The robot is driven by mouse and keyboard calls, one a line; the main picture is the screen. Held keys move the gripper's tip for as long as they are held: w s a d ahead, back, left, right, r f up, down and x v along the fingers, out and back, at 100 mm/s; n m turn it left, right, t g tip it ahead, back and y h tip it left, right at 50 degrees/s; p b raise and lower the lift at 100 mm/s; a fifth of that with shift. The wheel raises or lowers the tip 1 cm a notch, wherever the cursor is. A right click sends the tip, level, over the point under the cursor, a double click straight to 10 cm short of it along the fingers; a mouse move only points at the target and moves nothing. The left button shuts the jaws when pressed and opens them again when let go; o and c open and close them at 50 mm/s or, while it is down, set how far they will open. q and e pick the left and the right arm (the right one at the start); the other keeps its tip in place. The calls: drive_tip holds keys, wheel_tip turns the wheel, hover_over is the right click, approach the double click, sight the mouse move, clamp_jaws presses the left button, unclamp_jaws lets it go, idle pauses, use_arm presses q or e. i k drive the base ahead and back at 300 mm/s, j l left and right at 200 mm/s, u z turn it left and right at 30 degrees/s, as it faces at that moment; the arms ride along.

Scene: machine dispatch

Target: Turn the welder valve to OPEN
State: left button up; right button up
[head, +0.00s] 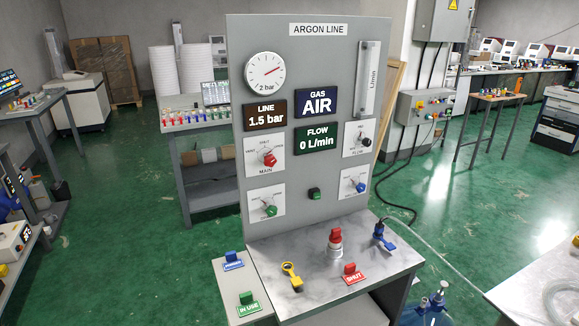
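A grey gas panel (314,75) headed ARGON LINE stands upright in front of me. It carries a red knob (270,158) on a plate labelled MAIN, a black knob (366,142) on a plate at upper right, a green knob (270,210) at lower left and a blue knob (360,187) at lower right. The lower plates' labels are too small to read, so I cannot tell which is the welder valve or its setting. The displays (317,138) read LINE 1.5 bar, GAS AIR, FLOW 0 L/min. Neither gripper is in view.
The panel's shelf (320,270) holds a yellow part (291,272), a red-topped part (335,240), a blue-handled part (383,235) and a red SHUT tag (351,273). A lower side surface holds a blue tag (233,261) and a green IN USE tag (248,303). Green floor lies open at left.

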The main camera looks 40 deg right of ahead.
sight(361, 187)
drive_tip(key=z, duration=1.6)
